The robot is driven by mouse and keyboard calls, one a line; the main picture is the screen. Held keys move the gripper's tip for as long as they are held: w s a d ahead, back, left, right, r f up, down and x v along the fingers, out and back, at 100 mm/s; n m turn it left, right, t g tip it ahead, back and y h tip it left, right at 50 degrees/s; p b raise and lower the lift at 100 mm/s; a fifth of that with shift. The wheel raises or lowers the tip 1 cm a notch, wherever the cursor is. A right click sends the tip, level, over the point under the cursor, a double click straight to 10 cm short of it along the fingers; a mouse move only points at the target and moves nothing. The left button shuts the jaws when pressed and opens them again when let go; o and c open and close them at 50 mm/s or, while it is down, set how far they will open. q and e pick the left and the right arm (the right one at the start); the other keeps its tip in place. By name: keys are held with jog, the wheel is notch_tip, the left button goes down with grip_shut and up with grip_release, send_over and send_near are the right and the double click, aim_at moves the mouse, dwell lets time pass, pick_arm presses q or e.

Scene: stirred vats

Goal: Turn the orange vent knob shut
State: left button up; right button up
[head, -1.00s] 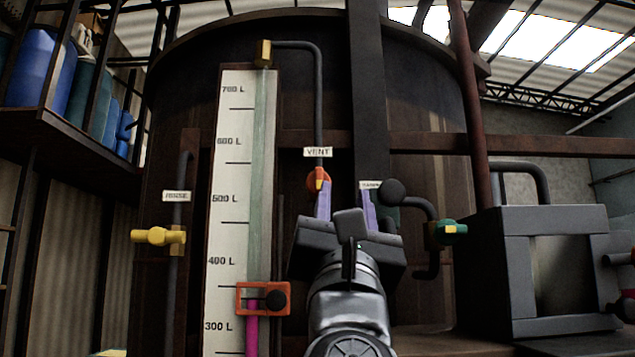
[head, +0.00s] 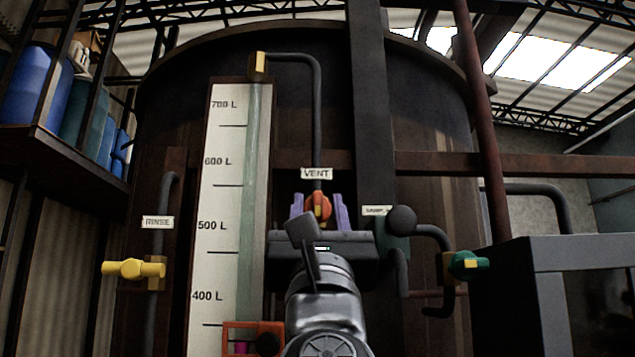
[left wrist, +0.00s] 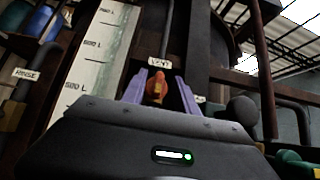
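The orange vent knob (head: 318,206) sits on the grey pipe under the VENT label (head: 316,174) in the head view. It has a yellow stripe that looks about upright. My left gripper (head: 318,207) is open, with one purple finger on each side of the knob; I cannot tell whether either finger touches it. In the left wrist view the knob (left wrist: 156,87) shows between the two spread fingers (left wrist: 157,90). My right gripper is not in view.
A yellow RINSE valve (head: 134,268) is at the left and a green valve (head: 467,265) at the right. The level gauge board (head: 226,200) with an orange frame (head: 228,339) stands left of the knob. A dark ball (head: 401,219) is close on the right.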

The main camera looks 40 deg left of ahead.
aim_at(318, 198)
pick_arm(q)
jog(key=p+x, duration=0.2)
jog(key=x, duration=0.2)
jog(key=shift+w+a+r, duration=0.2)
jog(key=shift+r, duration=0.1)
jog(key=shift+c, duration=0.2)
grip_shut()
